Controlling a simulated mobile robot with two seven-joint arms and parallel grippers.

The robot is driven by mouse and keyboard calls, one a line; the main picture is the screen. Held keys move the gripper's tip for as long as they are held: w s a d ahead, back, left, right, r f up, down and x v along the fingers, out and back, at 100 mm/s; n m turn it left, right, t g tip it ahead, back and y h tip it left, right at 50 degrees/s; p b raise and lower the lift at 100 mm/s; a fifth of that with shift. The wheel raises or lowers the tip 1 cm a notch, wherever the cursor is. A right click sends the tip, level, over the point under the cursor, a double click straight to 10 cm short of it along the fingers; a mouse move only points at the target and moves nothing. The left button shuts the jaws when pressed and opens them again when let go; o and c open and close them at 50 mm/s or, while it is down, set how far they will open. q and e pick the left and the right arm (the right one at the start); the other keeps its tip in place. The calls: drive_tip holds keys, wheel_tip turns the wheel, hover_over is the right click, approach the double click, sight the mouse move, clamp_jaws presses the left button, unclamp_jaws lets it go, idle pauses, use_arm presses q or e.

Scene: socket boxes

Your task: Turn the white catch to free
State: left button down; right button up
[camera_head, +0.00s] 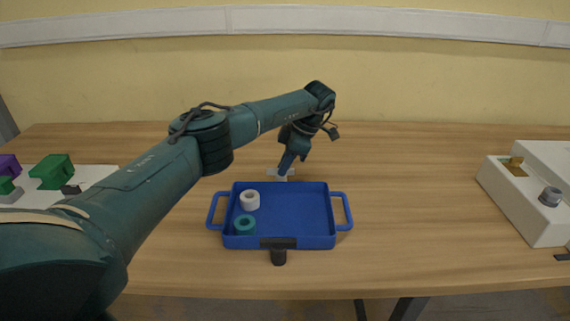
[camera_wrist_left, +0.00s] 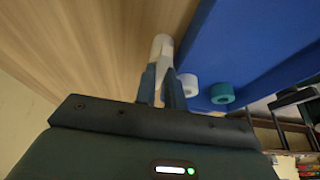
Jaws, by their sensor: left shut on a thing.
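The white catch (camera_head: 274,173) sits at the middle of the far edge of the blue tray (camera_head: 317,242), partly hidden by my gripper. My left gripper (camera_head: 284,167) reaches down over it from behind and is shut on it. In the left wrist view the white catch (camera_wrist_left: 161,44) shows between and beyond the tips of the two fingers (camera_wrist_left: 160,74), beside the blue tray wall (camera_wrist_left: 235,40). My right gripper is not in view.
A white ring (camera_head: 250,201) and a teal ring (camera_head: 244,225) are in the tray's left part. A black catch (camera_head: 279,257) is at its near edge. Green blocks (camera_head: 53,171) lie at left; a white socket box (camera_head: 520,205) stands at right. Table between tray and box is clear.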

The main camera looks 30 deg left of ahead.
use_arm(q)
drive_tip(key=shift+a, duration=0.1)
drive_tip(key=c, duration=1.5)
unclamp_jaws()
